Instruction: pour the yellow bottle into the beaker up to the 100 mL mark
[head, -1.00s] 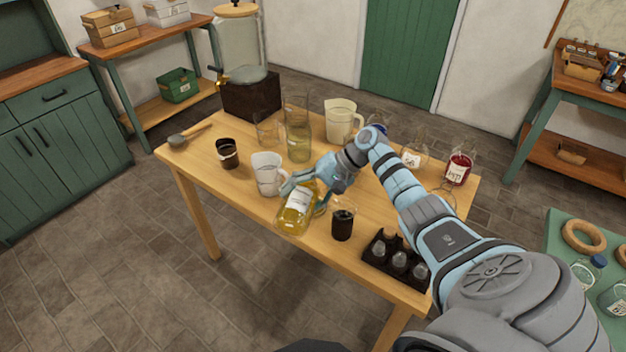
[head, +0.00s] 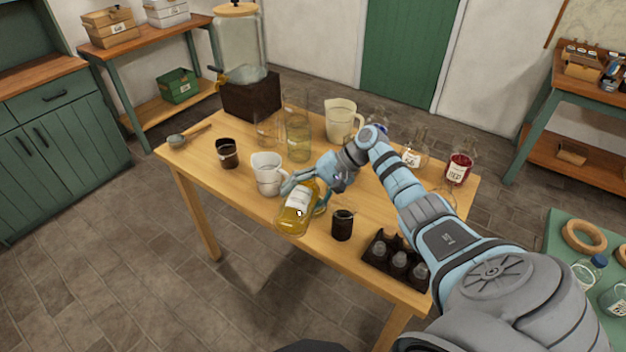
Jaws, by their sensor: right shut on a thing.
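The yellow bottle (head: 293,219), with a white label, is near the front edge of the table. It is slightly tilted, its base toward the lower left. My right gripper (head: 309,186) is shut on its upper part, hiding some of the neck. No liquid is seen coming out. A white jug-like vessel (head: 268,176) stands just left of the gripper, and a clear glass vessel (head: 267,130) stands further back. I cannot tell which is the beaker, and no 100 mL mark is readable. My left gripper is not in view.
The wooden table (head: 205,160) also bears a tall glass cylinder (head: 298,140), a cream pitcher (head: 341,121), a dark cup (head: 227,154), a dark jar (head: 343,225), a black rack (head: 384,247) and a red bottle (head: 458,169). A large dispenser (head: 241,50) stands at the back.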

